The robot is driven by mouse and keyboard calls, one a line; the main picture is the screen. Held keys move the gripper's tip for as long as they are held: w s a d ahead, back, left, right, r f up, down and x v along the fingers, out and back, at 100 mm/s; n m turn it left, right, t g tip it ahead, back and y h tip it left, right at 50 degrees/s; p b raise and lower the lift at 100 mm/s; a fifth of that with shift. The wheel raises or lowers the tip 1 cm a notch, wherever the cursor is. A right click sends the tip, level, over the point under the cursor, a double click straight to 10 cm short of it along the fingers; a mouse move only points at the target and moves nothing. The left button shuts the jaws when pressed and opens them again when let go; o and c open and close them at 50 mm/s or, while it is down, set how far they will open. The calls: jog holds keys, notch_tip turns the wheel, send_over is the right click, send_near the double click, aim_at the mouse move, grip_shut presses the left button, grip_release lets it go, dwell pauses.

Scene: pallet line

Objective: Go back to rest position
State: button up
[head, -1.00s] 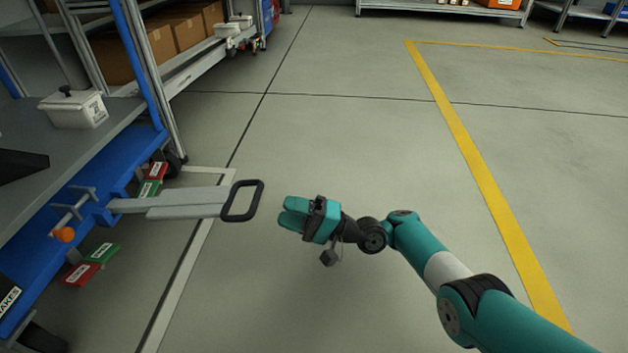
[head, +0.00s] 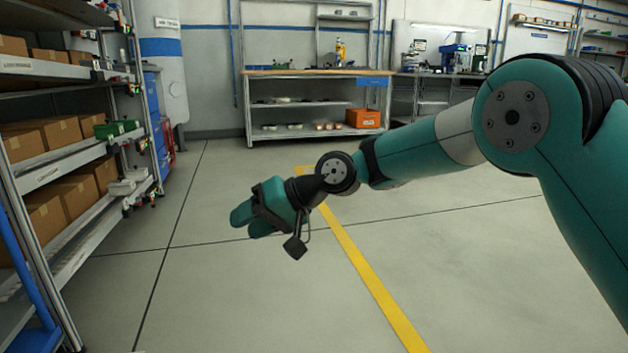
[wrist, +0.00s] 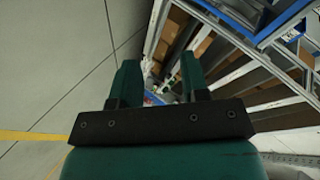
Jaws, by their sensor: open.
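My gripper (head: 250,223) is held out in front of my body above the open floor, at the end of my teal arm. In the head view its fingers point left toward the shelving. In the wrist view my gripper (wrist: 160,75) shows two teal fingers apart with nothing between them. It is empty and touches nothing.
Shelving (head: 45,180) with cardboard boxes stands along the left. A workbench (head: 315,73) with an orange bin (head: 363,118) stands at the back wall. A yellow line (head: 365,265) crosses the grey floor (head: 230,310), which is clear around my gripper.

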jog(key=s+d+r+h+p, duration=0.3)
jog(key=s+d+r+p, duration=0.2)
jog(key=s+d+r, duration=0.6)
jog(key=s+d+r+n+h+p, duration=0.15)
jog(key=s+d+p, duration=0.25)
jog(key=s+d, duration=0.45)
jog(key=s+d+r+h+p, duration=0.2)
jog(key=s+d+h+p, duration=0.1)
jog(key=s+d, duration=0.55)
notch_tip(320, 180, up, 37)
jog(key=a+p, duration=0.2)
jog(key=p, duration=3.5)
jog(key=shift+s+g+p, duration=0.3)
jog(key=shift+s+p, duration=0.05)
jog(key=shift+s, duration=0.1)
